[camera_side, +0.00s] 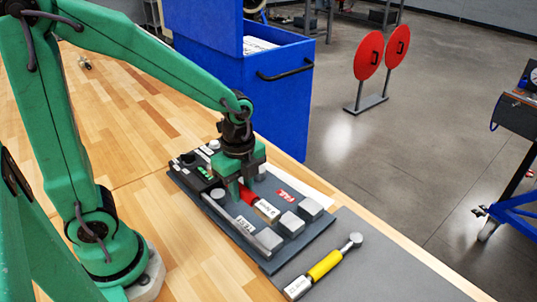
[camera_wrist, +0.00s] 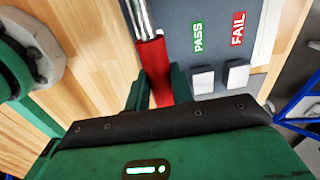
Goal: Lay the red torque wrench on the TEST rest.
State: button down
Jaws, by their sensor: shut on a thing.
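My gripper (camera_side: 241,192) is shut on the red torque wrench (camera_side: 249,196), over the dark grey board. In the wrist view the red handle (camera_wrist: 153,70) lies between my two fingers (camera_wrist: 160,92), with its chrome shaft (camera_wrist: 143,18) reaching to the top edge. A pale labelled end shows past my fingers in the side view. My gripper hides part of the wrench and board. I cannot tell whether the wrench touches the board.
The board also has a green PASS label (camera_wrist: 198,37) and a red FAIL label (camera_wrist: 238,28) with light rest blocks (camera_wrist: 203,80). A yellow-handled wrench (camera_side: 325,265) lies on a grey mat (camera_side: 390,270) in front. A blue cabinet (camera_side: 275,100) stands behind. Bare wooden bench lies left.

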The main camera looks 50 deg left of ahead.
jog(key=shift+f, duration=0.2)
send_over(244, 224)
jog(key=shift+f, duration=2.2)
jog(key=shift+f, duration=1.25)
dwell(0.4)
jog(key=shift+s+f, duration=0.1)
jog(key=shift+f, duration=0.15)
dwell(0.4)
jog(key=c, duration=1.1)
grip_release()
jog(key=shift+o, duration=0.7)
jog(key=shift+r, duration=0.1)
jog(key=shift+r, duration=0.1)
jog(key=shift+r, duration=3.45)
jog(key=shift+r, duration=0.1)
